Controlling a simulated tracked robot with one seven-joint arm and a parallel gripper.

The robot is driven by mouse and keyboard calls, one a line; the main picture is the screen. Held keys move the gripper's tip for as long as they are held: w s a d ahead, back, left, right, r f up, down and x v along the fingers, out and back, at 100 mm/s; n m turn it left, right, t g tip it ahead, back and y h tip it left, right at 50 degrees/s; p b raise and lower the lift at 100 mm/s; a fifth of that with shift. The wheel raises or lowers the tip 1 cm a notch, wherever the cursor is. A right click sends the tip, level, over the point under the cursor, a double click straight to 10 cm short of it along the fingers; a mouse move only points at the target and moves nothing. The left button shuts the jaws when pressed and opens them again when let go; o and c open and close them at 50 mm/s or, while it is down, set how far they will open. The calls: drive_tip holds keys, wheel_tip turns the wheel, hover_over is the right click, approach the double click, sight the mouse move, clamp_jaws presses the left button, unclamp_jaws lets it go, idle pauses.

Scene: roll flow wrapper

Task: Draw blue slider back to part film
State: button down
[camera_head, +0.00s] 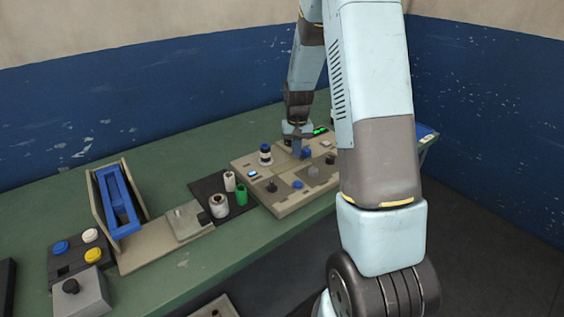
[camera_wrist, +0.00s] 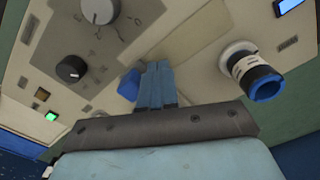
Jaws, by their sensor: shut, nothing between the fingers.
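A small blue piece (camera_wrist: 129,84) stands on the beige control panel (camera_wrist: 210,28), right beside my fingertips; I take it for the slider. In the head view this blue piece (camera_head: 306,153) shows at the middle of the panel. My gripper (camera_wrist: 158,68) is shut, its fingers together and empty, pointing down at the panel. The fingers are close to the blue piece's side; whether they touch it I cannot tell. In the head view my gripper (camera_head: 299,152) is small and partly merges with the blue piece. The slider's track is not clearly visible.
A white and blue cylinder (camera_wrist: 252,72) stands on the panel to the right of my fingers. Black knobs (camera_wrist: 71,68) and a grey dial (camera_wrist: 100,10) are also on it. A blue frame (camera_head: 122,205) and small rolls (camera_head: 219,206) are further left on the green table.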

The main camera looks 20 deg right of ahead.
wheel_tip(320, 180, up, 7)
idle(0.8)
drive_tip(key=shift+f, duration=0.1)
drive_tip(key=s+a+r+n+t, duration=0.1)
drive_tip(key=s+a+r+t, duration=0.3)
drive_tip(key=s+r, duration=1.05)
drive_tip(key=s+a+r, duration=0.2)
drive_tip(key=s+r, duration=0.1)
drive_tip(key=s, duration=0.5)
drive_tip(key=s+a+r+n+t, duration=0.1)
drive_tip(key=s+a+r, duration=0.1)
drive_tip(key=s, duration=0.6)
drive_tip(key=shift+s+r+t, duration=0.3)
drive_tip(key=shift+r, duration=0.55)
drive_tip(key=c, duration=1.8)
unclamp_jaws()
